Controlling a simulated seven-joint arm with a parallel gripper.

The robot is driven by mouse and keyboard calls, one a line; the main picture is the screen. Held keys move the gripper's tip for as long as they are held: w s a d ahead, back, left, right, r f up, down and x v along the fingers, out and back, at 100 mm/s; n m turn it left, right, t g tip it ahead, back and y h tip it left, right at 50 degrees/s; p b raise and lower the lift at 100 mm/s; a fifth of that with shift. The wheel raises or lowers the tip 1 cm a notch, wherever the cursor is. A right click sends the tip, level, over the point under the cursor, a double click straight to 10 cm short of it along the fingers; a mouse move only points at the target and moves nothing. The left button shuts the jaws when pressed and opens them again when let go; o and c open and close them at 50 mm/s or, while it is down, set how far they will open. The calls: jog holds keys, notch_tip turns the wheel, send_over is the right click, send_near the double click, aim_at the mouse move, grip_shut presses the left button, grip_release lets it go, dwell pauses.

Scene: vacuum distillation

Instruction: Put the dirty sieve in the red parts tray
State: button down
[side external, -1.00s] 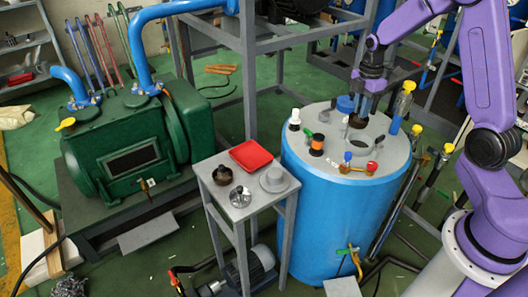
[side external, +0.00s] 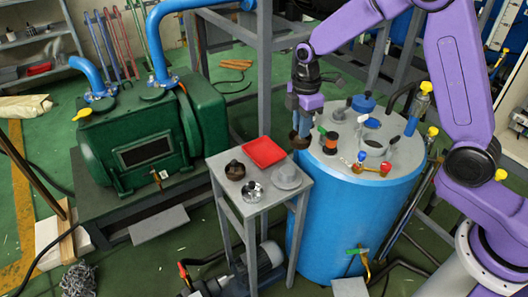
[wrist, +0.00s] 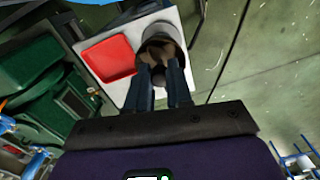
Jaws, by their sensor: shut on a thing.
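My gripper (side external: 300,132) is shut on a brown, dirty-looking sieve (side external: 301,143), held in the air at the left edge of the blue tank's top. The sieve also shows between my fingertips in the wrist view (wrist: 161,52), where the fingers partly hide it. The red parts tray (side external: 263,152) lies at the back of a small grey table, to the left of and lower than my gripper. The tray looks empty, and in the wrist view the tray (wrist: 108,58) is left of the held sieve, apart from it.
The small table (side external: 268,205) also bears a dark brown round part (side external: 235,170), a silver part (side external: 253,191) and a grey flanged part (side external: 287,177). The blue tank (side external: 350,220) has an open port (side external: 375,146) and several fittings on top. A green pump (side external: 145,150) stands left.

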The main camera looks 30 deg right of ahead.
jog(key=w+a+f, duration=0.1)
jog(key=w+f, duration=0.2)
jog(key=w, duration=0.1)
jog(key=w+a+f, duration=0.1)
jog(key=w+f, duration=0.3)
jog(key=w, duration=0.1)
jog(key=w+a+f, duration=0.1)
jog(key=w+f, duration=0.2)
jog(key=w, duration=0.1)
jog(key=shift+w+f, duration=0.15)
jog(key=shift+w, duration=0.1)
jog(key=shift+f, duration=1.3)
jog(key=shift+f, duration=0.15)
jog(key=c, duration=1)
grip_release()
